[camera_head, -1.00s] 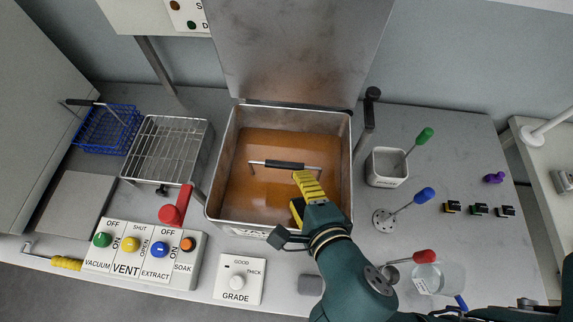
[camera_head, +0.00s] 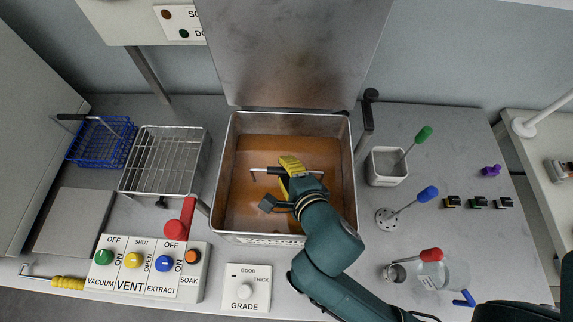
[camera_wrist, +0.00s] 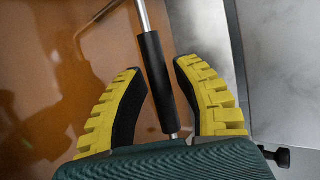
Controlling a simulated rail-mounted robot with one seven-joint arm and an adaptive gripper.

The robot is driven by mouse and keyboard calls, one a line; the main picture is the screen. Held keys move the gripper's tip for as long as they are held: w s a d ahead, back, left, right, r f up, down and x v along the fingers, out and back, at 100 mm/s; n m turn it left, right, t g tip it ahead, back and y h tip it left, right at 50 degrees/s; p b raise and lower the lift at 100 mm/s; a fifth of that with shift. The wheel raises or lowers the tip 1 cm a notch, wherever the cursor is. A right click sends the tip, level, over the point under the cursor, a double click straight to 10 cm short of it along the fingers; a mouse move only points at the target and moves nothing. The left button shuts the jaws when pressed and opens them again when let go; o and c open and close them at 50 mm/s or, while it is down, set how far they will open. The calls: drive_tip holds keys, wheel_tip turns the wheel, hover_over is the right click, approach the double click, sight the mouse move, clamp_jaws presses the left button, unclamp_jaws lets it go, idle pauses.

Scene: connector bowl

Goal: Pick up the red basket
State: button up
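A carry handle with a black grip (camera_wrist: 158,80) and thin metal ends stands over the orange-brown liquid in the metal tank (camera_head: 228,150). It also shows in the camera_head view as a thin bar (camera_head: 262,170), partly hidden by my gripper. The red basket's body cannot be made out; the liquid is murky, with only faint dark shapes in it. My gripper (camera_head: 289,168) has yellow ridged fingers. In the camera_wrist view my gripper (camera_wrist: 157,70) is open, one finger on each side of the black grip, with gaps showing.
The tank's lid (camera_head: 295,50) stands open behind it. A wire rack (camera_head: 165,160) and a blue basket (camera_head: 98,143) are to the left. The control panel (camera_head: 150,270) and red lever (camera_head: 182,220) are front left. A white holder (camera_head: 387,167) and coloured-handled tools are to the right.

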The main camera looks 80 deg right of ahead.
clamp_jaws()
drive_tip(key=shift+r, duration=0.1)
